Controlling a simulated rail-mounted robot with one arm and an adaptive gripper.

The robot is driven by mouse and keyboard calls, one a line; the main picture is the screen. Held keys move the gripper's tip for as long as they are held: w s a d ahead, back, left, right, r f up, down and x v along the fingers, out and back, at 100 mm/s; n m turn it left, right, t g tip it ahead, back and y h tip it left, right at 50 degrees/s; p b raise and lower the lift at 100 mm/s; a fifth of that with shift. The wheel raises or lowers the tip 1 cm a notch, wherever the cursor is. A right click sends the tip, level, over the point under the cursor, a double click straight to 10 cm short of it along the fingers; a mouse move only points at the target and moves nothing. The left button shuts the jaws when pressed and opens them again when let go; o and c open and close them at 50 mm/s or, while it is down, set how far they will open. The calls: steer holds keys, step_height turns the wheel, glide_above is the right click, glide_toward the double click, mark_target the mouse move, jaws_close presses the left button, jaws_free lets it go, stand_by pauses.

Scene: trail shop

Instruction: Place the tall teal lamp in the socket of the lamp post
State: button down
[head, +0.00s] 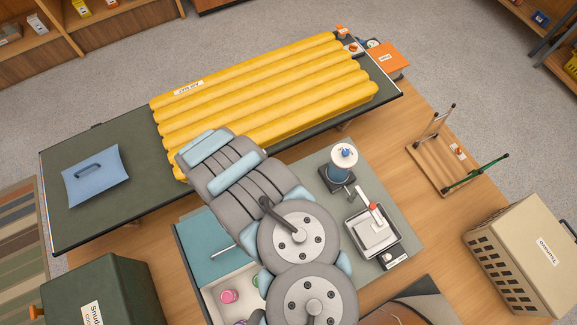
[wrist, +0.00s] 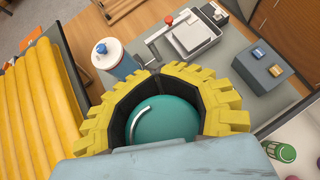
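In the wrist view, my gripper (wrist: 155,75) has its yellow jagged fingers closed around a round teal thing (wrist: 165,122). It looks like the top of the teal lamp, with a pale curved streak on it. The dark inner pads lie against its sides. Its lower part is hidden. In the head view, my arm covers the gripper and the lamp. I cannot make out the lamp post or its socket for sure in either view.
A blue canister with a white top (head: 343,157) and a metal tray with a red knob (head: 373,230) stand on the grey mat. A grey box with buttons (wrist: 263,66) is right of the tray. An open white drawer (head: 212,298) holds small items. A yellow air mat (head: 270,95) lies behind.

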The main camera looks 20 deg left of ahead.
steer(key=w+a+f+b, duration=0.2)
steer(key=w+f+b, duration=0.3)
steer(key=w+f, duration=0.1)
steer(key=w+a+f+b, duration=0.3)
steer(key=w+f+b, duration=0.2)
steer(key=f+b, duration=0.1)
steer(key=shift+w+a+f+b, duration=0.25)
steer(key=shift+w+a+b, duration=0.05)
steer(key=shift+w+a, duration=0.1)
stand_by(1.2)
steer(key=shift+d, duration=0.1)
steer(key=shift+f, duration=0.2)
steer(key=c, duration=1.1)
jaws_free()
steer(key=shift+c, duration=0.2)
